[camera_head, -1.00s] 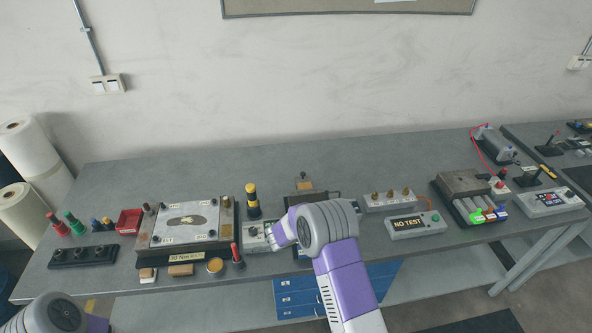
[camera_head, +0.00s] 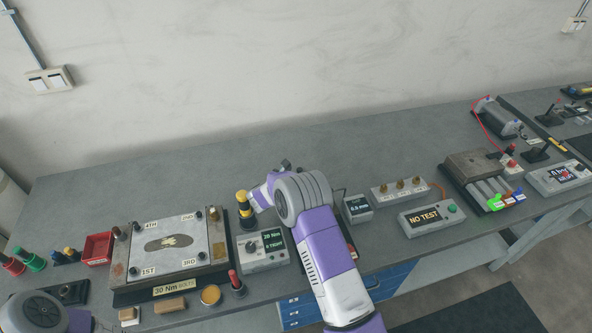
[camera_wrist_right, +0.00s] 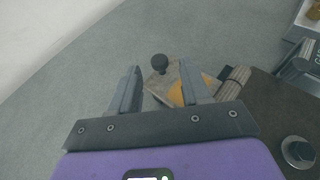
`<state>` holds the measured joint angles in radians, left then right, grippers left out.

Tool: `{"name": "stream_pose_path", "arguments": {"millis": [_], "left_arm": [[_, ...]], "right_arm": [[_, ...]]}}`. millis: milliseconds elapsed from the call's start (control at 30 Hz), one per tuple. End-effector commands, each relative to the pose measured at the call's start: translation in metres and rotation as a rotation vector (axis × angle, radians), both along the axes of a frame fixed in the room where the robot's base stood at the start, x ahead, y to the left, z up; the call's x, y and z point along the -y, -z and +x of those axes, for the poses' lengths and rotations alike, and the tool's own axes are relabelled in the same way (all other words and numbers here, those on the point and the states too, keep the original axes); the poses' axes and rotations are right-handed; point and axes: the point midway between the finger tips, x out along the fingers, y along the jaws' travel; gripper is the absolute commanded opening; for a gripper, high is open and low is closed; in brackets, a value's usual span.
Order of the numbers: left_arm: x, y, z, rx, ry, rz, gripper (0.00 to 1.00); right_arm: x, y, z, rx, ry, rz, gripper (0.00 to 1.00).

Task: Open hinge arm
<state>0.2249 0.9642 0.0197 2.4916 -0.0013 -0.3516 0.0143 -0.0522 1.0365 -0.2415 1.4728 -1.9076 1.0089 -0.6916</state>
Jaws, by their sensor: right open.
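In the right wrist view, a black ball knob (camera_wrist_right: 159,63) stands on a worn metal plate (camera_wrist_right: 163,86) with an orange-brown patch. A ribbed, hinge-like cylinder (camera_wrist_right: 235,82) is at the plate's right side. I cannot tell how far the hinge arm is open. My right gripper (camera_wrist_right: 160,82) is open, with the knob showing between and slightly beyond its fingers; no contact shows. In the head view my right wrist covers most of this device, and the gripper (camera_head: 275,176) points away over the table. Only part of my left arm shows at lower left; its gripper is out of sight.
A black-and-yellow stack (camera_head: 245,212) and a torque display box (camera_head: 262,250) stand left of my right arm. A small gauge box (camera_head: 357,208) and the NO TEST box (camera_head: 430,217) are to its right. Bare table extends behind.

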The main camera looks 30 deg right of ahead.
Motion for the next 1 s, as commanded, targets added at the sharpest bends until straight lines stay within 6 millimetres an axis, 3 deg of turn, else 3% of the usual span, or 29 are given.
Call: {"name": "stream_pose_path", "arguments": {"millis": [200, 567, 867, 1000], "left_arm": [[0.000, 0.000, 0.000, 0.001, 0.000, 0.000, 0.43], [0.000, 0.000, 0.001, 0.001, 0.000, 0.000, 0.43], [0.000, 0.000, 0.001, 0.001, 0.000, 0.000, 0.43], [0.000, 0.000, 0.001, 0.001, 0.000, 0.000, 0.43]], "right_arm": [[0.021, 0.011, 0.013, -0.001, 0.000, 0.002, 0.47], [0.025, 0.013, 0.016, -0.001, -0.002, 0.002, 0.47], [0.025, 0.013, 0.016, -0.002, -0.001, 0.001, 0.03], [0.025, 0.013, 0.016, -0.002, -0.001, 0.001, 0.00]]}}
